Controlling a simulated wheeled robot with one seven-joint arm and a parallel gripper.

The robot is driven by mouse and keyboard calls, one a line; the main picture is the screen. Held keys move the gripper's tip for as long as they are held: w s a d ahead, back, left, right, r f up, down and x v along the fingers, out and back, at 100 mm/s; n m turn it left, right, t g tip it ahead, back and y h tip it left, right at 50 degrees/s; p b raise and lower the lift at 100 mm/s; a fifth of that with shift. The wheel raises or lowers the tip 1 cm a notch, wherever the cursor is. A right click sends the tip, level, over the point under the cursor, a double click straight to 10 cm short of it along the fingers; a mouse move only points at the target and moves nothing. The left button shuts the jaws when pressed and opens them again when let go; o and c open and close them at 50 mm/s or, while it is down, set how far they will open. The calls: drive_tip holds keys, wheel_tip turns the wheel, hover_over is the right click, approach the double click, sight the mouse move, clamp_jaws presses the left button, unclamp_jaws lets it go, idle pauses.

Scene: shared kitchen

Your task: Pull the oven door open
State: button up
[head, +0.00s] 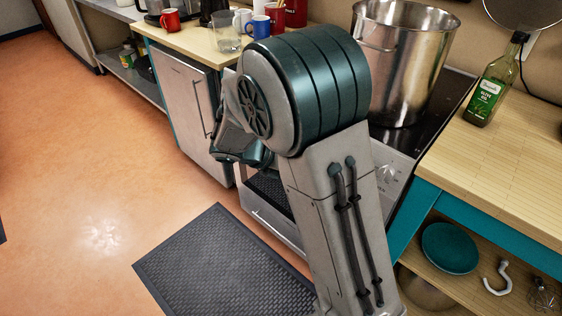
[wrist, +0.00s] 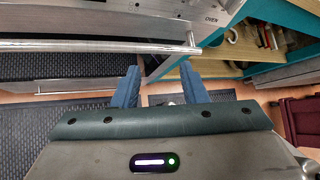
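The oven is partly hidden behind my arm in the head view; its front panel (head: 393,168) shows beside the arm. In the wrist view the "OVEN" panel (wrist: 205,21) is at the top. The oven's long metal handle (wrist: 90,46) runs across the upper left, with its right end just above my fingertips in the picture. The dark oven door (wrist: 50,67) appears closed, though much of it is hidden. My gripper (wrist: 160,72) is open, with two blue fingers apart and nothing visible between them. In the head view my arm hides the fingertips.
A big steel pot (head: 402,60) stands on the cooktop. An olive oil bottle (head: 495,82) is on the right counter, above an open shelf with a teal plate (head: 450,248). A dark mat (head: 215,268) lies on the floor before the oven. Open floor is at left.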

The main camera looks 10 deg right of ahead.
drive_tip(key=w+a+f+n+t+h+b, duration=0.35)
drive_tip(key=w+a+f+n+t, duration=0.35)
drive_tip(key=w+a+f+n, duration=0.75)
drive_tip(key=w+d, duration=0.1)
drive_tip(key=d, duration=0.3)
drive_tip(key=w+d+n, duration=0.1)
drive_tip(key=d, duration=0.4)
drive_tip(key=w+d+n+b, duration=0.1)
drive_tip(key=w+d, duration=0.1)
drive_tip(key=d, duration=0.3)
drive_tip(key=shift+d+y, duration=0.25)
drive_tip(key=shift+y, duration=0.1)
clamp_jaws()
drive_tip(key=shift+s, duration=0.15)
